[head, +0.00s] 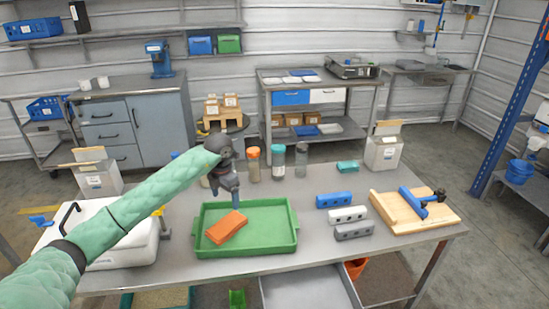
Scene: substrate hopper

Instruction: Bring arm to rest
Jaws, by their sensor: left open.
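My left arm, in a green padded sleeve, comes in from the lower left. My left gripper (235,200) is open and points down over the green tray (270,246). An orange block-like object (227,227) lies tilted in the tray, just below and left of the fingertips. I cannot tell whether the fingers touch it; they do not appear to hold it. My right gripper is not in view.
The steel table (330,245) also bears a white box with a black handle (110,225) at left, several bottles behind the tray, a blue block (334,200), a white block (347,214), a grey block (353,231) and a wooden board (415,212).

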